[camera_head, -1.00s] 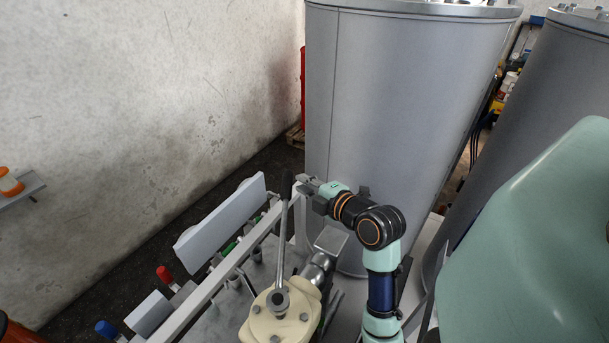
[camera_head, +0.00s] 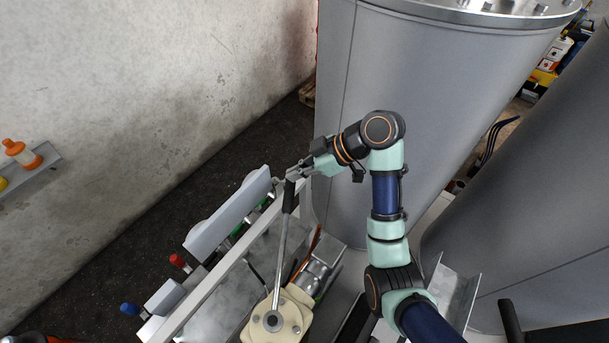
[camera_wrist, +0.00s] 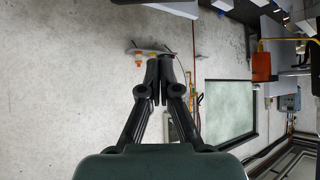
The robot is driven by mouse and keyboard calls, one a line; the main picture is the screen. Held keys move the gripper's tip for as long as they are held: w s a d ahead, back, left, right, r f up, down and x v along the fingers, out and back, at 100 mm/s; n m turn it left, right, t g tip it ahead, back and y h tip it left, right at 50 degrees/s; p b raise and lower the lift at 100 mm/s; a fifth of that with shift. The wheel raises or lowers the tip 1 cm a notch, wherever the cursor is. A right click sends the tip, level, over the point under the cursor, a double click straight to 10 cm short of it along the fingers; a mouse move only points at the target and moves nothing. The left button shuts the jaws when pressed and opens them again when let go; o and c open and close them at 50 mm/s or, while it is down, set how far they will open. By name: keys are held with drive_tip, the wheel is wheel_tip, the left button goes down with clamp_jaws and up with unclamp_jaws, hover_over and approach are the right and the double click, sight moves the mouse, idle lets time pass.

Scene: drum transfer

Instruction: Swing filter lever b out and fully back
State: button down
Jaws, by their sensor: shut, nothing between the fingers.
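A long grey lever (camera_head: 281,250) with a black grip (camera_head: 289,198) rises from a cream valve body (camera_head: 290,317) at the bottom of the head view. No label shows which lever is b. My gripper (camera_head: 293,174) is at the black grip's upper end, seeming to overlap it; I cannot tell whether they touch. In the wrist view my gripper (camera_wrist: 158,68) has its fingers together with nothing between them. The lever does not show in the wrist view.
A large grey drum (camera_head: 420,110) stands just behind my arm. A pale rail (camera_head: 225,275) runs left of the lever, with a grey plate (camera_head: 228,213) and small red (camera_head: 178,262) and blue (camera_head: 131,309) handles beyond it. A concrete wall (camera_head: 150,90) is at left.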

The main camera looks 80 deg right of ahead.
sight(285, 194)
drive_tip(key=w+f+p, duration=0.1)
drive_tip(key=f, duration=0.1)
drive_tip(key=w+f, duration=0.1)
drive_tip(key=f, duration=0.2)
drive_tip(key=w+f+p, duration=0.1)
drive_tip(key=f, duration=0.2)
drive_tip(key=shift+w+a+f+p, duration=0.1)
drive_tip(key=shift+w+a+p, duration=0.1)
drive_tip(key=shift+p, duration=0.1)
